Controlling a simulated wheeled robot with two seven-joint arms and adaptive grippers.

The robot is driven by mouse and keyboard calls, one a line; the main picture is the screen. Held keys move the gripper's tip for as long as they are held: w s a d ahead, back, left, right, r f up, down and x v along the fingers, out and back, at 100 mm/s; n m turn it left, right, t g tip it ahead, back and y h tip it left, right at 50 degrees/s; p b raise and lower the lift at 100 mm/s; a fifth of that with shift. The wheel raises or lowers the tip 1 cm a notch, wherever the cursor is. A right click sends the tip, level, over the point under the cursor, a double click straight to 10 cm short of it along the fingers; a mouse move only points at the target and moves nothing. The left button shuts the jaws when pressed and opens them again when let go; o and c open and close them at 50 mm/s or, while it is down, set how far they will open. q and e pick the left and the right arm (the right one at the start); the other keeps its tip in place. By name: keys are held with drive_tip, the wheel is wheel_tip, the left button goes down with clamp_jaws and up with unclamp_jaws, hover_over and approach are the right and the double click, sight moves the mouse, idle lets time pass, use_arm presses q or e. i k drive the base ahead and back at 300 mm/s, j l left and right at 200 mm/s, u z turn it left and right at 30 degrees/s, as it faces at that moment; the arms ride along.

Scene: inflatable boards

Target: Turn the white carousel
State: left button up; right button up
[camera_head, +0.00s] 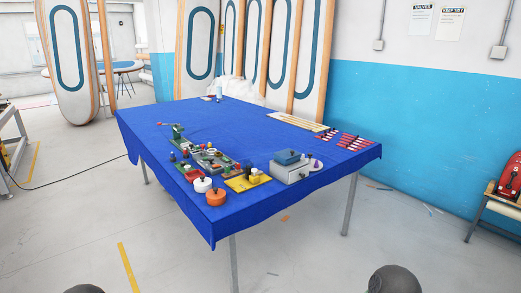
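A white round disc (316,168) with small coloured pieces on it, including a purple one, stands at the right side of a grey box (291,174) on the blue-covered table. It looks like the white carousel, but it is small in the picture and I cannot be sure. A white round pot-like thing (202,186) with a dark knob stands near the table's front left edge, beside an orange one (215,198). Neither of my grippers is in view. Only dark rounded parts, seemingly mine, show at the bottom edge.
The blue-covered table (260,120) has a wide bare area at its back left. A yellow tray (245,183), a green device (178,132), red-marked tools (354,142) and wooden strips (297,122) lie on it. Open floor lies in front. A red case (509,178) sits at right.

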sight(312, 161)
drive_tip(key=i+l+u, duration=0.35)
drive_tip(key=i+l, duration=0.15)
drive_tip(key=i, duration=0.15)
drive_tip(key=i+l+u, duration=0.35)
drive_tip(key=i+l, duration=0.25)
drive_tip(key=l, duration=0.1)
